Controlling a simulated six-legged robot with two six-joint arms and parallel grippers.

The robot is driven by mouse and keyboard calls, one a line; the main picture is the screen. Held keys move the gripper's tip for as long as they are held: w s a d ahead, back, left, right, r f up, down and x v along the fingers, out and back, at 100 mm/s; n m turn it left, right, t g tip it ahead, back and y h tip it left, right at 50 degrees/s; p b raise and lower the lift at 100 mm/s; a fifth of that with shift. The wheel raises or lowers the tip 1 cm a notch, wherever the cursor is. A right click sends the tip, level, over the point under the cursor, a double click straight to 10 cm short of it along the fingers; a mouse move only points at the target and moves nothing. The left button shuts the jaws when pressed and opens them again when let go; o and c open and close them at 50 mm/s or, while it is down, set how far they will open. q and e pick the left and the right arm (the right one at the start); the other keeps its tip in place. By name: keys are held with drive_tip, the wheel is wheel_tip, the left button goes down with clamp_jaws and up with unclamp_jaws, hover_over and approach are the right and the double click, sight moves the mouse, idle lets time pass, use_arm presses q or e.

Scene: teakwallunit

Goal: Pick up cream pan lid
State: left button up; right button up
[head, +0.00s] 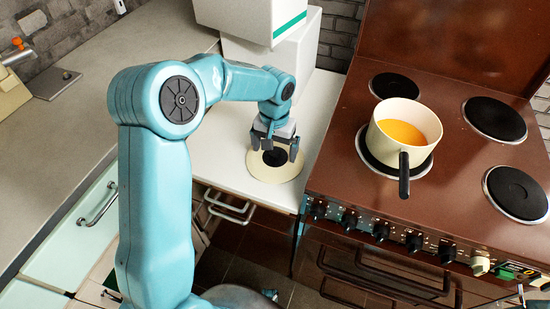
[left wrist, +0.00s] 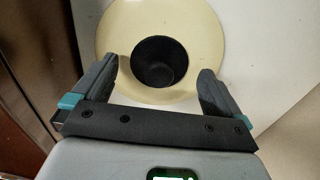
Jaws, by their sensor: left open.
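The cream pan lid (head: 261,170) is a flat round disc with a dark knob, lying on the white counter just left of the stove. In the left wrist view the lid (left wrist: 113,40) fills the upper middle, and its black knob (left wrist: 160,62) stands between the fingertips. My left gripper (head: 275,150) is open above the lid, its fingers on either side of the knob. In the left wrist view the open gripper (left wrist: 168,84) shows a gap on both sides of the knob. It partly hides the lid in the head view. My right gripper is not in view.
A cream pan (head: 425,155) with orange contents stands on a burner of the brown stove (head: 345,190), its black handle pointing to the front. White boxy units (head: 290,65) stand behind the lid. The grey counter (head: 90,110) at left is mostly clear.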

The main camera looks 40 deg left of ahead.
use_arm(q)
drive_tip(key=shift+f, duration=0.6)
drive_tip(key=c, duration=1)
drive_tip(key=shift+c, duration=0.5)
drive_tip(key=shift+r, duration=0.15)
